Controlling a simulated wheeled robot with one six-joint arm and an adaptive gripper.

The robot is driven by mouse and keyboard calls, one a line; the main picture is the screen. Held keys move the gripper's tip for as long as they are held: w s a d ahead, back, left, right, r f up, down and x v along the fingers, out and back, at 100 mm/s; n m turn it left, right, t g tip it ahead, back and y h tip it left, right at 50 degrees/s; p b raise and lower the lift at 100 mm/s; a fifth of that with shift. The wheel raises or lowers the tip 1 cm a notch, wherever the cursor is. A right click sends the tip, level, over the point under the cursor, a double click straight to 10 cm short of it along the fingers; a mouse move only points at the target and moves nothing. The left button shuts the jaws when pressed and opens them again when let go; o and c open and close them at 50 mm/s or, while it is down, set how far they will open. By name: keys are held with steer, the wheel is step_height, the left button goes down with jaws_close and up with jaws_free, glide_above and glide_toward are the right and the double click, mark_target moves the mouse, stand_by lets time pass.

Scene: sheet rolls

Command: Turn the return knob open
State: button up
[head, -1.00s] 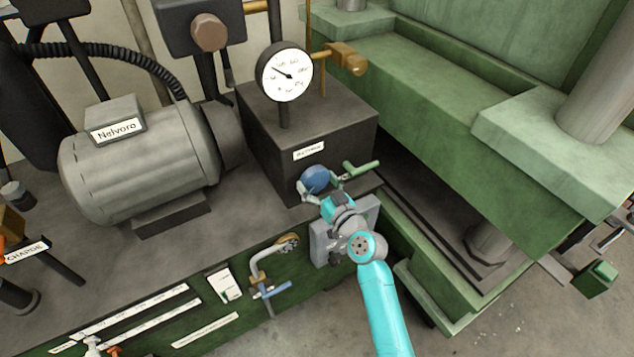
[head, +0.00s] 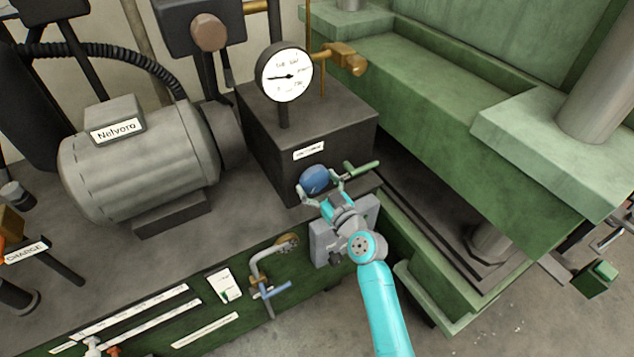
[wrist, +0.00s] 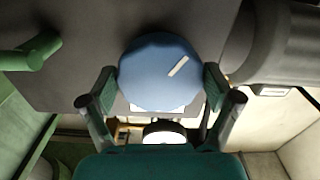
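The return knob is a blue round knob (head: 315,179) on the front of the dark block (head: 270,150), below a small white label. In the wrist view the knob (wrist: 155,85) shows a white line slanting up to the right. My gripper (head: 322,188) has one finger on each side of the knob. In the wrist view the finger pads of my gripper (wrist: 160,90) appear to touch the knob's left and right edges. Part of the knob's lower rim is covered by my gripper in the head view.
A round gauge (head: 285,75) stands on the block, its needle pointing left. A green lever (head: 362,170) sticks out just right of the knob. A grey motor (head: 140,160) stands at left, a green press frame (head: 450,110) at right. A blue-handled tap (head: 272,290) is below.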

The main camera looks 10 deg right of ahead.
stand_by(0.3)
steer(key=v, duration=1.2)
stand_by(0.3)
steer(key=s+d+f+m+g+h, duration=0.1)
steer(key=s+f+m+h, duration=0.2)
steer(key=s, duration=0.8)
steer(key=s+d+f+m+g+h, duration=0.15)
steer(key=s+f, duration=0.45)
steer(key=s, duration=0.6)
steer(key=shift+h, duration=0.55)
steer(key=r+v, duration=0.1)
steer(key=v, duration=0.6)
steer(key=r+v, duration=0.1)
steer(key=v, duration=0.6)
steer(key=w+r+v, duration=0.1)
steer(key=v, duration=0.6)
steer(key=shift+s+a+r, duration=0.1)
steer(key=shift+s+r, duration=0.15)
steer(key=shift+s, duration=0.1)
